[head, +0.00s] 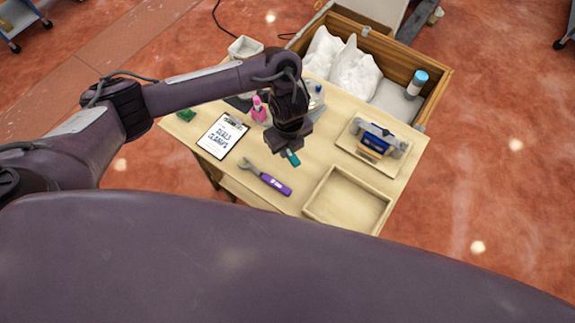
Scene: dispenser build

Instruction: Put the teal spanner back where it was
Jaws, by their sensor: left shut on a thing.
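My left gripper (287,148) hangs over the middle of the wooden table, pointing down. It is shut on the teal spanner, and only a short teal end (293,158) shows below the jaws. The rest of the teal spanner is hidden by the gripper. A spanner with a purple handle (274,184) and a grey head lies on the table just in front of and left of my gripper. I cannot tell how high the teal end is above the table. My right gripper is not in view.
On the table (300,185) are a shallow wooden tray (348,201), a board with a blue-and-grey device (378,140), a clipboard (223,136), a pink bottle (258,110) and a green item (186,115). A wooden crate (435,85) with white bags stands behind.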

